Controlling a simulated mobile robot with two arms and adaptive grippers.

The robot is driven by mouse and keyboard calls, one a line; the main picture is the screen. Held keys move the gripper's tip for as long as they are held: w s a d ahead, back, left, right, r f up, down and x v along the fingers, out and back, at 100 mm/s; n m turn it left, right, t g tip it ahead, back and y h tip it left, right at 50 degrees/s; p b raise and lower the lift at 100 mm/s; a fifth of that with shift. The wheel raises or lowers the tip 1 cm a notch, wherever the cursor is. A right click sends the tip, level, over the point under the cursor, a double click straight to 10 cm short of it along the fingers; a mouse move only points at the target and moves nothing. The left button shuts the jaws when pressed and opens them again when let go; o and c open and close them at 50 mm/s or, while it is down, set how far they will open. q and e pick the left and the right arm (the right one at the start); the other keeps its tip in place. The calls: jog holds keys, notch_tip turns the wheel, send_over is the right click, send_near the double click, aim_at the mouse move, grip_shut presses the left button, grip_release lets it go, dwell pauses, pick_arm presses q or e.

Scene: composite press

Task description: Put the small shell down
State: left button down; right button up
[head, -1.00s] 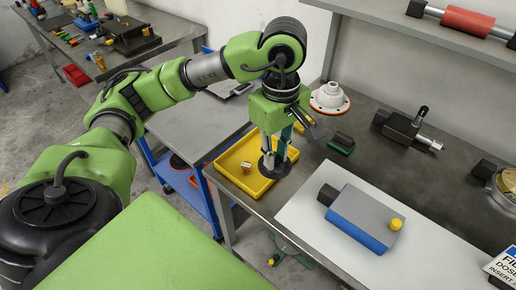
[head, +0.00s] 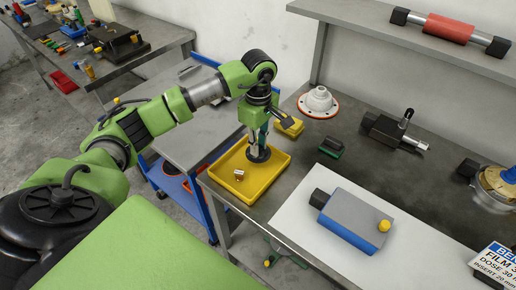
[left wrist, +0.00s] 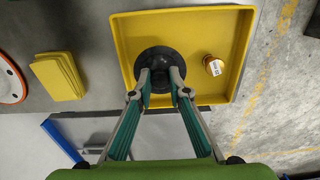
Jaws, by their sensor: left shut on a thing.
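The small shell (head: 258,155) is a dark, round, dish-like piece. My left gripper (head: 259,144) is shut on it and points down over the yellow tray (head: 283,178). In the left wrist view the shell (left wrist: 154,62) is at the fingertips (left wrist: 160,84), inside the tray's outline (left wrist: 185,18), left of its middle. I cannot tell whether it touches the tray floor. A small brass-coloured cylinder with a white label (head: 239,174) is in the tray, apart from the shell; it also shows in the left wrist view (left wrist: 213,65). My right gripper is not in view.
Yellow blocks (head: 290,128) lie behind the tray, near a white flanged part (head: 318,103) and a dark green block (head: 331,147). A blue-grey box (head: 350,219) lies on a white sheet. The tray is near the table's left edge.

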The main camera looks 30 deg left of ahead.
pick_arm(q)
jog(key=shift+w+a+f, duration=0.15)
jog(key=shift+f, duration=0.05)
jog(key=shift+a+f+p, duration=0.1)
jog(key=shift+f+p, duration=0.25)
jog(key=shift+p, duration=0.05)
notch_tip(320, 180, down, 2)
jog(key=shift+f+p, duration=0.15)
jog(key=shift+p, duration=0.5)
jog(key=shift+f+b, duration=0.3)
jog(key=shift+f, duration=0.05)
jog(key=c, duration=1.9)
grip_release()
jog(key=shift+r, duration=0.1)
